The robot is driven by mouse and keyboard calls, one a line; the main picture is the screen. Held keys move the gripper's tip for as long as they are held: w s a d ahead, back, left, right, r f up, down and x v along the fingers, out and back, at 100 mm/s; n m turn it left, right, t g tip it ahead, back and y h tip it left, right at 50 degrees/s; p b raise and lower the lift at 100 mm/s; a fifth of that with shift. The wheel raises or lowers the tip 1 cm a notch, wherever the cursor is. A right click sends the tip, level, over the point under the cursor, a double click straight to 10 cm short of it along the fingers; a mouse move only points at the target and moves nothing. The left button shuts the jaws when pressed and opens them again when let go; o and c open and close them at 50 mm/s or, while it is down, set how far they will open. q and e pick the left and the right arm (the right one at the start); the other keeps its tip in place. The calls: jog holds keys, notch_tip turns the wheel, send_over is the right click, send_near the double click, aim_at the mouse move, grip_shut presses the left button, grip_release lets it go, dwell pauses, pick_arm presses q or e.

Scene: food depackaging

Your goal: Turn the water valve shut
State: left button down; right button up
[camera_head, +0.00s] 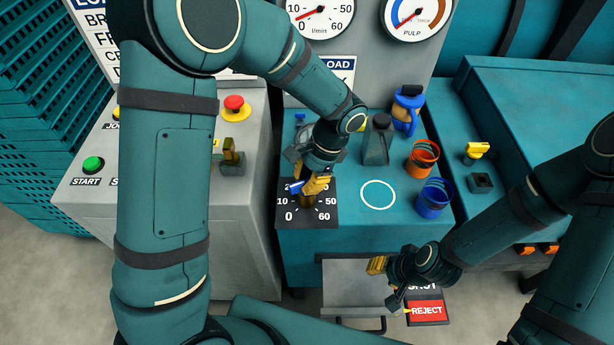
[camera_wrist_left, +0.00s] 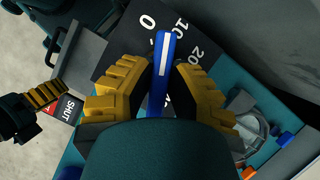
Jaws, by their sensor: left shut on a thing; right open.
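The water valve's handle is a blue lever (camera_wrist_left: 162,65) with a white stripe, above a dark dial plate (camera_head: 324,215) marked 0 to 60. In the left wrist view its tip points toward the low end of the scale, around 0 to 10. My left gripper (camera_head: 315,186) is shut on the lever, with a yellow finger on each side of it (camera_wrist_left: 160,88). The head view shows a brass-coloured stem below the gripper.
A red button (camera_head: 234,106) is at left. A REJECT sign (camera_head: 427,310) lies near my right gripper.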

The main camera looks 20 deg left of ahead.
pick_arm(q)
jog(key=shift+n+g+h+p, duration=0.5)
jog(key=shift+n+h, duration=0.1)
jog(key=shift+n, duration=1.3)
jog(key=shift+f, duration=0.1)
jog(key=c, duration=0.9)
grip_release()
jog(key=v, duration=1.2)
jog(key=shift+s, duration=0.1)
